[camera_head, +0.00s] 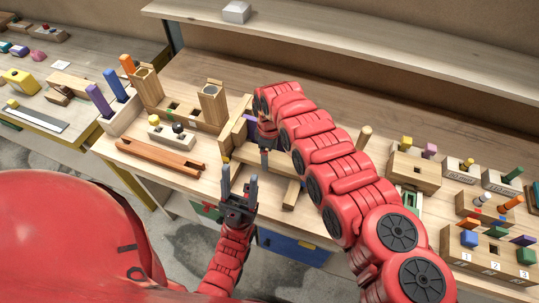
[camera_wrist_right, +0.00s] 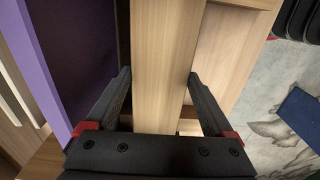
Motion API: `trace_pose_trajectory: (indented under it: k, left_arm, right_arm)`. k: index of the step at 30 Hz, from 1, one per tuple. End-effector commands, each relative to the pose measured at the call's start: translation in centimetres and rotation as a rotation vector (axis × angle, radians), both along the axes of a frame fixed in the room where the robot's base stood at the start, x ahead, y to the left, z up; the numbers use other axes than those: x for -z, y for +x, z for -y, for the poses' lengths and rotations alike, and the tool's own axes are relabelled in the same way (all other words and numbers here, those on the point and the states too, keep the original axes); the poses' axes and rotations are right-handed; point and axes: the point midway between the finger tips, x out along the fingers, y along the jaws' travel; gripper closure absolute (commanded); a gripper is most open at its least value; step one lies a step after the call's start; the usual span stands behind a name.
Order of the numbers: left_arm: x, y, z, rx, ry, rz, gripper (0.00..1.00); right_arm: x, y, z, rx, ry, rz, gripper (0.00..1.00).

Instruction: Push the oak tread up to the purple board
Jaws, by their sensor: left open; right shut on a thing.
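The purple board (camera_wrist_right: 45,70) stands at the left of the right wrist view; a small part of it (camera_head: 251,125) shows in the head view beside my right arm. A pale wooden piece, which looks like the oak tread (camera_wrist_right: 158,35), runs between the fingers of my right gripper (camera_wrist_right: 160,74), which is shut on it. A dark, shaded strip lies between the tread and the lit purple edge; I cannot tell whether they touch. My left gripper (camera_head: 240,184) is open and empty, fingers upward, near the table's front edge. My right arm hides part of the work area.
A reddish wooden rail (camera_head: 150,157) lies left on the table (camera_head: 110,145). Wooden blocks with upright pegs stand behind it. Slotted blocks with coloured pegs (camera_head: 480,205) crowd the right. A shelf (camera_head: 350,45) runs along the back.

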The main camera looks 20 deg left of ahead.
Motion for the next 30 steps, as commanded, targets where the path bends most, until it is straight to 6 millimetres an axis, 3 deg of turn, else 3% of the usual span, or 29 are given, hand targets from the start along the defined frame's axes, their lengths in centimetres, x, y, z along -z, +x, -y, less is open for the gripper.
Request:
trace_pose_trajectory:
  k: [1,2,3,11,16,30]
  left_arm:
    - [0.0,0.0,0.0,0.0,0.0,0.0,0.43]
    - [0.0,0.0,0.0,0.0,0.0,0.0,0.43]
    - [0.0,0.0,0.0,0.0,0.0,-0.001,0.43]
    - [0.0,0.0,0.0,0.0,0.0,-0.001,0.43]
    - [0.0,0.0,0.0,0.0,0.0,0.0,0.43]
    - [0.0,0.0,0.0,0.0,0.0,0.0,0.43]
  right_arm:
    - [0.1,-0.1,0.0,0.0,0.0,-0.001,0.92]
    - [0.1,-0.1,0.0,0.0,0.0,-0.001,0.08]
    - [0.1,-0.1,0.0,0.0,0.0,-0.001,0.0]
    - [0.0,0.0,0.0,0.0,0.0,-0.001,0.0]
    - [-1.3,0.0,-0.1,0.0,0.002,0.0,0.0]
    - [-10.4,0.0,0.0,0.001,0.0,0.003,0.0]
